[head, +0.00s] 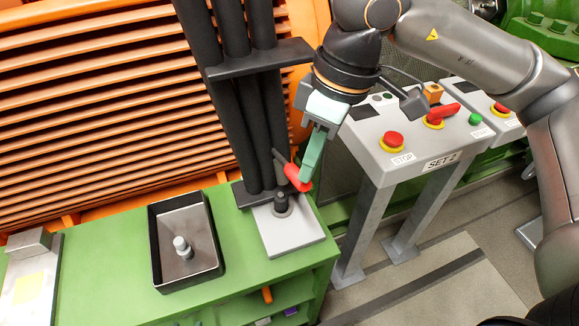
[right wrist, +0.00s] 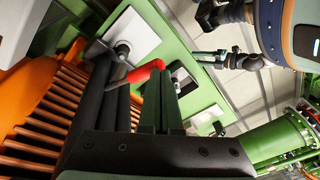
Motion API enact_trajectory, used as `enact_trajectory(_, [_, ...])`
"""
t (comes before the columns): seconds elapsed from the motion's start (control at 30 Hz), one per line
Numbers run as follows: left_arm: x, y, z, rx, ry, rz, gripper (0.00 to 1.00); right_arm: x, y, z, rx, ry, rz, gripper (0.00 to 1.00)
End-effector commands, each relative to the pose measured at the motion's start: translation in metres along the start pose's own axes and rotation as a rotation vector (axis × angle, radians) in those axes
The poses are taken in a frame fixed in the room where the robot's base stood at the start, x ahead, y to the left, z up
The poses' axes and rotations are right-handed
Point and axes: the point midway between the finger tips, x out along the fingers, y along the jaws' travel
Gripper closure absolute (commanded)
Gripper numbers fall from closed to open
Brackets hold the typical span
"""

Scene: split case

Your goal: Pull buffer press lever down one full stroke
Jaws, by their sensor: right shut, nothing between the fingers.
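The press stands on the green bench, with black upright columns (head: 240,110) and a pale base plate (head: 292,238) that carries a dark fitting (head: 281,203). Its lever is a dark bar with a red grip (head: 297,178); the red grip also shows in the right wrist view (right wrist: 146,71). My right gripper (head: 304,176) is shut and empty, its teal fingers at the red grip. In the right wrist view the fingers (right wrist: 161,85) overlap the grip's end; I cannot tell whether they touch it.
A black-rimmed tray (head: 212,262) with a small metal cylinder (head: 182,247) sits on the green bench (head: 105,265), left of the press. A grey control stand (head: 378,172) with red STOP buttons is close on the right. Orange slats (head: 90,100) rise behind.

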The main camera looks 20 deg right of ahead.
Motion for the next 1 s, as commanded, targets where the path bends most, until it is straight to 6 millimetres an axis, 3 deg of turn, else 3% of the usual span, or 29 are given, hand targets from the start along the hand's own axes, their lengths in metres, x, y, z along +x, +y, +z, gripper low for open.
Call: enact_trajectory(1.0, [0.027, 0.009, 0.022, 0.01, -0.009, 0.031, 0.5, 0.044, 0.0, 0.013, 0.001, 0.001, -0.001, 1.0])
